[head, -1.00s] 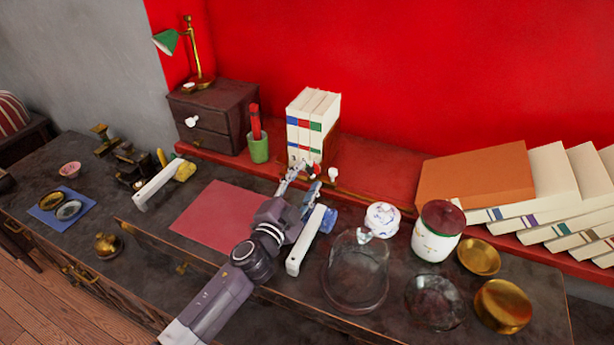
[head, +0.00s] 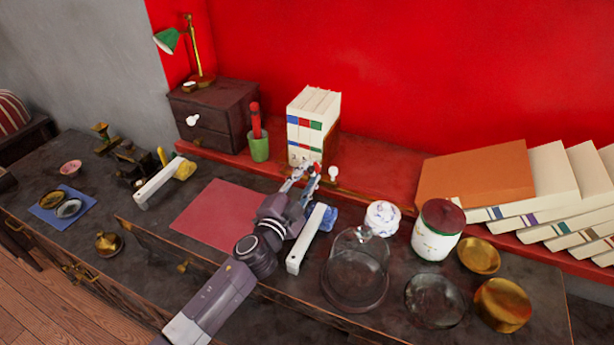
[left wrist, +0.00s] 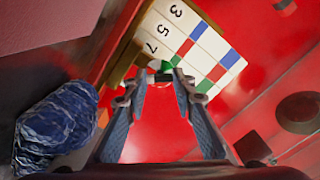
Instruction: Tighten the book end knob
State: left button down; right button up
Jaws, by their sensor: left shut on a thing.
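The book end (left wrist: 120,68) shows in the left wrist view as a brown edge beside upright cream books (head: 313,118) with coloured labels. My left gripper (head: 308,170) is in front of the foot of the books in the head view. In the left wrist view its two fingertips (left wrist: 161,80) are closed in around a small pale knob (left wrist: 160,66) near the book end. The fingertips hide part of the knob, so how it is seated cannot be seen. My right gripper is in neither view.
A white knob (head: 333,173) stands just right of my fingers. A blue crumpled thing (left wrist: 55,122) lies close by the gripper. A glass dome (head: 355,275), white jar (head: 437,230) and white lidded pot (head: 382,217) stand to the right. A red mat (head: 215,212) leaves free room at left.

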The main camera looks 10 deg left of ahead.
pick_arm(q)
jog(key=shift+m, duration=0.9)
jog(key=m, duration=1.1)
jog(key=shift+m+p, duration=0.3)
jog(key=shift+p, duration=0.05)
jog(key=m+p, duration=0.1)
jog(key=m, duration=0.4)
jog(key=m+p, duration=0.1)
jog(key=m, duration=0.4)
jog(key=shift+f+m+p, duration=0.1)
jog(key=shift+m+p, duration=0.2)
jog(key=shift+m, duration=0.3)
